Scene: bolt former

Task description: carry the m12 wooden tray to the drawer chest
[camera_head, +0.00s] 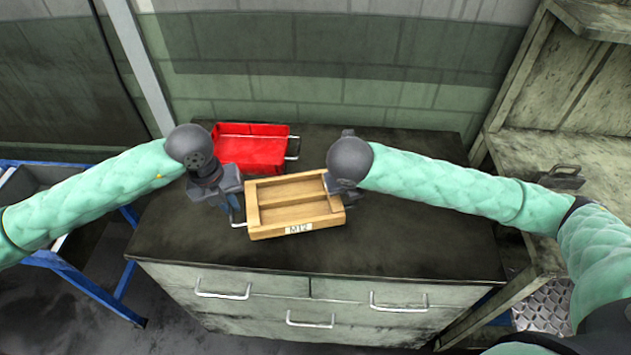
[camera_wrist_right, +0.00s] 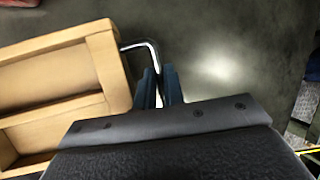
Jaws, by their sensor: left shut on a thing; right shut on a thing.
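The wooden tray (camera_head: 297,228) bears an M12 label on its front and is over the dark top of the drawer chest (camera_head: 400,245). I cannot tell whether it touches the top. My left gripper (camera_head: 236,208) is at the tray's left end, shut on its handle there. My right gripper (camera_wrist_right: 160,85) is shut on the metal handle (camera_wrist_right: 143,46) at the tray's right end. The tray also shows in the right wrist view (camera_wrist_right: 115,75), at the left. In the head view my right wrist hides the tray's right end and that handle.
A red tray (camera_head: 250,150) with metal handles stands on the chest top behind the wooden tray. The chest top is clear to the right and in front. A blue-framed stand (camera_head: 75,275) is at the left and a worn shelf unit (camera_head: 560,140) at the right.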

